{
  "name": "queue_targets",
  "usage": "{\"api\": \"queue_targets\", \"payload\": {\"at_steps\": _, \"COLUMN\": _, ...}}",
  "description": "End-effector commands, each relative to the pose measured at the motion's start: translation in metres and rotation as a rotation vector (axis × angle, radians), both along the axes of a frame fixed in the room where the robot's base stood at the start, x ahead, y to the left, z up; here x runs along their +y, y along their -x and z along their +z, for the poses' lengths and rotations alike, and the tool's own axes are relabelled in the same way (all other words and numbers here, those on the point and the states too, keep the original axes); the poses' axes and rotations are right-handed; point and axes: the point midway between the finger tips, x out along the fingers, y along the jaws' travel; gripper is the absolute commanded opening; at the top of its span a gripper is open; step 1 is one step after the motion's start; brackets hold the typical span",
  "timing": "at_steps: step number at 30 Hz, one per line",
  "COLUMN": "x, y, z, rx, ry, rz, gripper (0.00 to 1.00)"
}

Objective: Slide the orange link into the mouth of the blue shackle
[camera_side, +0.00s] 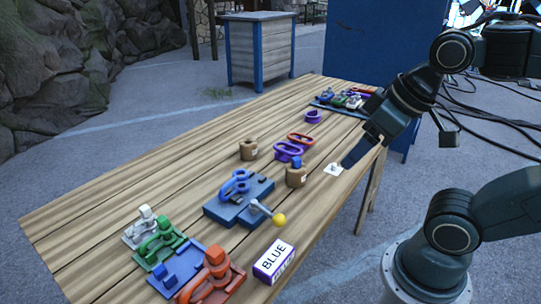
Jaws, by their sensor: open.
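An orange link (301,138) lies on the wooden table, right behind a purple link (288,149); whether the two are joined I cannot tell. A blue shackle (235,183) sits on a blue base (228,211) nearer the front. Its mouth is too small to make out. My gripper (347,163) is above the table's right edge, to the right of the orange link and apart from it. It holds nothing that I can see. Its jaws are seen edge-on and its far side is hidden.
A lever with a yellow knob (279,220) sticks out beside the blue base. White, green, blue and orange-red fixtures (215,262) and a box marked BLUE (273,261) fill the near end. The left table side is clear.

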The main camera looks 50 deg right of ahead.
Motion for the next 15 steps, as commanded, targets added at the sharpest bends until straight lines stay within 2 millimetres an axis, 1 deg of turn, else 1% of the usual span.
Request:
{"api": "queue_targets", "payload": {"at_steps": 5, "x": -0.002, "y": -0.008, "z": 0.005, "rx": 0.01, "ry": 0.005, "rz": -0.003, "gripper": 0.77}}
{"api": "queue_targets", "payload": {"at_steps": 8, "x": -0.005, "y": -0.017, "z": 0.012, "rx": 0.023, "ry": 0.011, "rz": -0.005, "gripper": 0.77}}
{"api": "queue_targets", "payload": {"at_steps": 11, "x": -0.01, "y": -0.032, "z": 0.021, "rx": 0.039, "ry": 0.02, "rz": -0.007, "gripper": 0.77}}
{"api": "queue_targets", "payload": {"at_steps": 15, "x": -0.02, "y": -0.058, "z": 0.033, "rx": 0.07, "ry": 0.033, "rz": -0.012, "gripper": 0.77}}
